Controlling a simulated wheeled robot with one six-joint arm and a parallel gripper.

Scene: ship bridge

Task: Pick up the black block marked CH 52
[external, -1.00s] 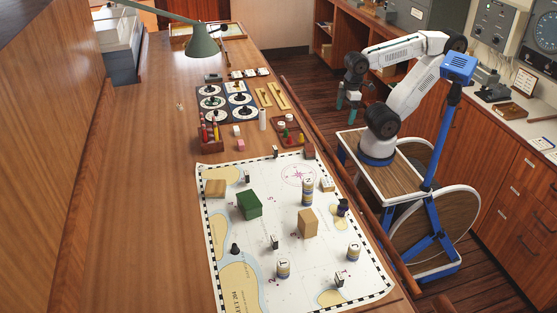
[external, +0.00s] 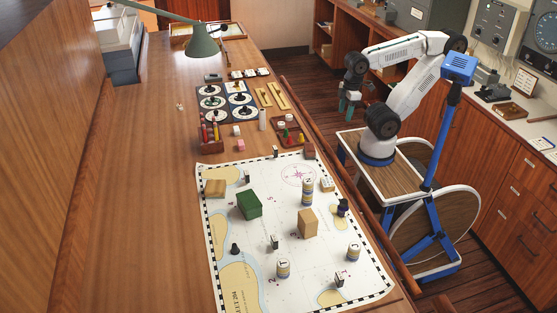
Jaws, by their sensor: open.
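Several small black blocks with pale faces stand on the chart: one near its middle (external: 274,242), one near its front right (external: 340,279), one at the upper left (external: 247,177) and one at the far edge (external: 275,152). Their markings are too small to read, so I cannot tell which is CH 52. My gripper (external: 349,103) is open and empty. It hangs beyond the right edge of the table, well away from all these blocks.
A wooden rail (external: 328,158) runs along the table edge. A green lamp (external: 203,42) overhangs the far end. The table's left side is clear.

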